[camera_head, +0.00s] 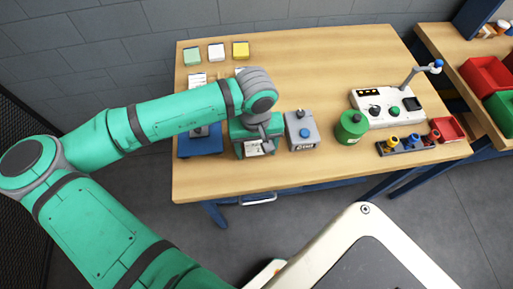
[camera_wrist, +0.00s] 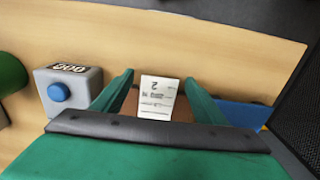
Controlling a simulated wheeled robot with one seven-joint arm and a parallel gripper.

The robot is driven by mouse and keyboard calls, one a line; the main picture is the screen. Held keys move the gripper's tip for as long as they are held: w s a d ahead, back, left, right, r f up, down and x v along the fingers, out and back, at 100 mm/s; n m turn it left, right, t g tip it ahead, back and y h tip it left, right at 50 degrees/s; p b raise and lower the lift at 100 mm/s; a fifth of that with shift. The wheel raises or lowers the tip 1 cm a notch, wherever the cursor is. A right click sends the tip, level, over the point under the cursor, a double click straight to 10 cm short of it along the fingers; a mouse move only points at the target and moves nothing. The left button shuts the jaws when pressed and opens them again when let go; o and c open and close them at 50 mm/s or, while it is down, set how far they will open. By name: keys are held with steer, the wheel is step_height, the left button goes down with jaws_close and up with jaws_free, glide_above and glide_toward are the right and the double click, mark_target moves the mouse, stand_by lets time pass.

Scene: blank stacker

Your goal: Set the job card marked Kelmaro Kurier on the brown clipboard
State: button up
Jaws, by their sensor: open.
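A white job card (camera_wrist: 157,98) with dark print lies under my gripper (camera_wrist: 160,78) in the wrist view, on a brown surface (camera_wrist: 184,110) that looks like the brown clipboard. The print is too small to read, so I cannot tell whether it says Kelmaro Kurier. My gripper is open, with one green finger on each side of the card. The fingers do not press on it. In the head view the card (camera_head: 253,148) shows below my gripper (camera_head: 256,139); the clipboard is mostly hidden there. Another white card (camera_head: 197,80) lies farther back on the table.
A grey box with a blue knob (camera_head: 303,131) stands close right of my gripper. A blue item (camera_head: 199,146) lies to its left, partly under my arm. A green canister (camera_head: 351,127) and a control panel (camera_head: 386,107) stand farther right. Small coloured pads (camera_head: 241,50) line the back.

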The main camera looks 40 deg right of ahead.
steer(key=shift+r, duration=0.1)
step_height(320, 180, up, 12)
stand_by(0.5)
